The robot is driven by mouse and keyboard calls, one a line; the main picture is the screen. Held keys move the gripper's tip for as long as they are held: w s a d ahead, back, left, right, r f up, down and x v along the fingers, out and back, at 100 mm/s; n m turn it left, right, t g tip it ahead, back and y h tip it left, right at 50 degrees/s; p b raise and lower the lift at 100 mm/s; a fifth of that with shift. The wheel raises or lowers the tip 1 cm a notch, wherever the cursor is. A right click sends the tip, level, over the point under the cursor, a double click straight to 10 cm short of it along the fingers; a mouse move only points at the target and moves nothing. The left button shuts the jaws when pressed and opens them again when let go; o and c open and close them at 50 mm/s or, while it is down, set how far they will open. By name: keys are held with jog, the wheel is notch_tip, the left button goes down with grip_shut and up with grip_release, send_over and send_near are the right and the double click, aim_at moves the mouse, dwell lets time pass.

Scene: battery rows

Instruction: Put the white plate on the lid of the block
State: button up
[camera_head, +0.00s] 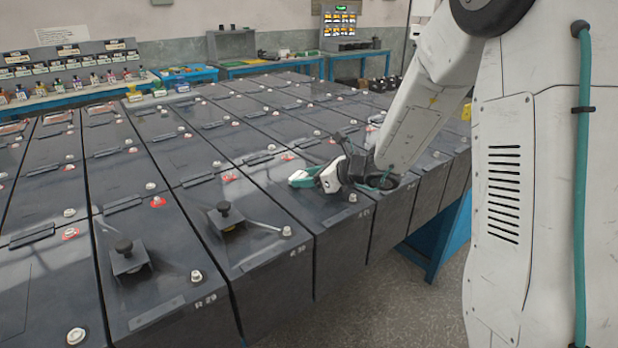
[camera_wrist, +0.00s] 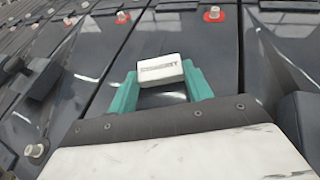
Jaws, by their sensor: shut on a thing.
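The white plate (camera_wrist: 160,70) is a small white rectangle with dark lettering, held between the two teal fingertips in the wrist view. My gripper (camera_wrist: 161,88) is shut on it. In the head view my gripper (camera_head: 304,178) is low over the lid of a dark grey block (camera_head: 318,212) in the front row, right of the middle. I cannot clearly make out the plate there, nor tell whether it touches the lid.
Two nearer blocks carry black knobs (camera_head: 124,247) (camera_head: 224,210) on brackets. White terminals, some with red rings (camera_head: 158,202), stand on the lids. Dark blocks fill the rows to the left and behind. Open floor (camera_head: 400,300) lies in front of the rows.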

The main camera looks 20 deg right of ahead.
jog(key=shift+f, duration=0.15)
jog(key=o, duration=0.5)
jog(key=shift+f, duration=0.1)
jog(key=o, duration=0.5)
jog(key=shift+c, duration=0.2)
